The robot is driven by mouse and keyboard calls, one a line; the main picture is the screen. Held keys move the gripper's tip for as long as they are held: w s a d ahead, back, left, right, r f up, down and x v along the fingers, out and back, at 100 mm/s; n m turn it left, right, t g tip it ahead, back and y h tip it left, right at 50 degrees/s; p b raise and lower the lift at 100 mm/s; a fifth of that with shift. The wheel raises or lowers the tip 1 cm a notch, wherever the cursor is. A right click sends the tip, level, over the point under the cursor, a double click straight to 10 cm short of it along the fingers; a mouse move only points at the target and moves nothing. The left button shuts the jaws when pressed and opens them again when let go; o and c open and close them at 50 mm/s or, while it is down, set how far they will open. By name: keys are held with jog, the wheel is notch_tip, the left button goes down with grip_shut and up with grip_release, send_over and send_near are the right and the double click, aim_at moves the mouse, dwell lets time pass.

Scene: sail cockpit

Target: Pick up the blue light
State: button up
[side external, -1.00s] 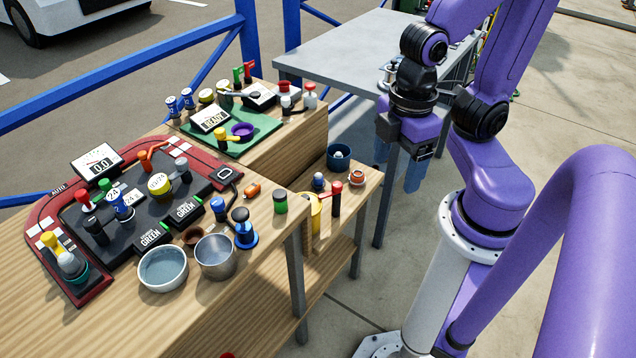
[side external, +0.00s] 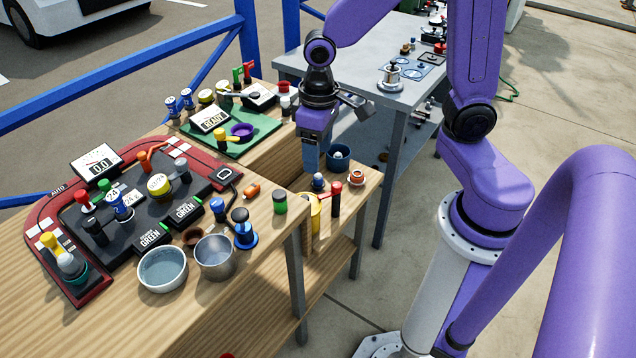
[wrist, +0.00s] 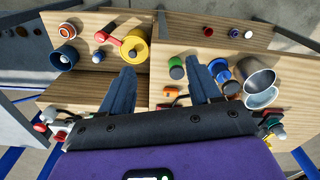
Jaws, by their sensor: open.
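A small blue dome-topped piece (side external: 318,181), which looks like the blue light, stands on the lower side shelf; in the wrist view it seems to be the small dark blue piece (wrist: 98,56). Other blue pieces are a blue spool-like part (side external: 245,236) by the metal cup and a blue knob (side external: 217,206) on the panel edge, so I cannot be sure which is the light. My gripper (side external: 311,168) points down above the side shelf, behind the small blue piece. In the wrist view my gripper (wrist: 162,67) has its fingers apart with nothing between them.
A dark blue cup with a white ball (side external: 339,157), an orange ring part (side external: 356,178), a red-topped lever (side external: 336,198) and a yellow part (side external: 314,212) crowd the shelf. A green cylinder (side external: 280,202) and a metal cup (side external: 215,256) stand on the wooden bench (side external: 262,275).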

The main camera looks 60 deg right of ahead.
jog(key=w+d+f+m, duration=0.4)
jog(key=w+d+m, duration=0.1)
jog(key=w, duration=0.3)
jog(key=m, duration=1)
send_over(318, 177)
notch_tip(318, 177, down, 11)
jog(key=f, duration=1.2)
jog(key=shift+w+f, duration=0.1)
jog(key=shift+w, duration=0.1)
jog(key=shift+d+f, duration=0.2)
jog(key=shift+f, duration=1.15)
jog(key=shift+d+f, duration=0.15)
jog(key=shift+f, duration=1.2)
jog(key=c, duration=0.8)
jog(key=shift+r, duration=0.1)
